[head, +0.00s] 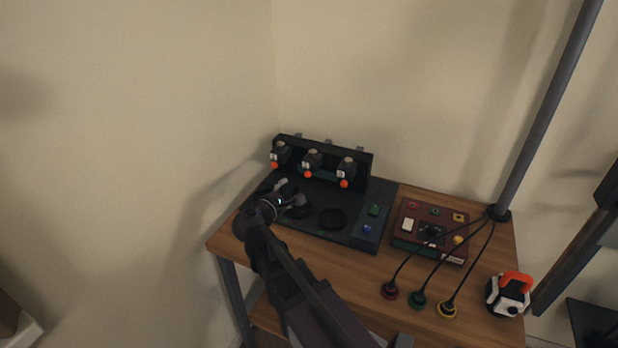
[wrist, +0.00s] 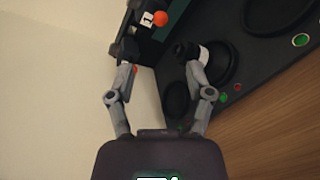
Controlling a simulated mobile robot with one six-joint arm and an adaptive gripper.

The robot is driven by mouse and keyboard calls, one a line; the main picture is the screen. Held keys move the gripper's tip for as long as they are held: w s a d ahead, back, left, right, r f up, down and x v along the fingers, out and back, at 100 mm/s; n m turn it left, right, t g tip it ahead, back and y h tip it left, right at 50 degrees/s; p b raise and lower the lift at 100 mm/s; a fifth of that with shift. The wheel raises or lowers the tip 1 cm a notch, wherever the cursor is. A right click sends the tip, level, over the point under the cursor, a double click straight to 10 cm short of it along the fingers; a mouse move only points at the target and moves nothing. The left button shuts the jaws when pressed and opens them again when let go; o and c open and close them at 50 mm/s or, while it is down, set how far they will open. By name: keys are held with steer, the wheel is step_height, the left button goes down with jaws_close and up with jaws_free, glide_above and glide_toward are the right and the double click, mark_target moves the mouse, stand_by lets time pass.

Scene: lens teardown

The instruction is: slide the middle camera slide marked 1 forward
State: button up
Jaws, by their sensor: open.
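Three camera slides with orange knobs sit in a row on a black rack in the head view. The middle camera slide (head: 312,159) has its knob (head: 308,174) at its lower front. My gripper (head: 291,192) is open and empty, in front of and below the row, toward its left end. In the wrist view my gripper (wrist: 158,50) has its fingers spread. Beyond the fingertips, an orange knob (wrist: 160,19) and a white label (wrist: 147,18) that seems to read 1 show at the top edge. They are apart from the fingers. I cannot tell which slide this is.
The left slide (head: 280,153) and right slide (head: 346,168) flank the middle one. A black base plate (head: 298,228) with round recesses lies below. To the right are a red-brown control box (head: 407,238), cabled plugs and an orange-white device (head: 508,293) on the wooden table (head: 352,285).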

mark_target(307, 175)
steer(key=shift+w, duration=0.15)
steer(key=b+x, duration=0.3)
steer(key=x, duration=1)
steer(key=shift+w+d, duration=0.2)
steer(key=shift+d, duration=0.05)
jaws_close()
stand_by(0.3)
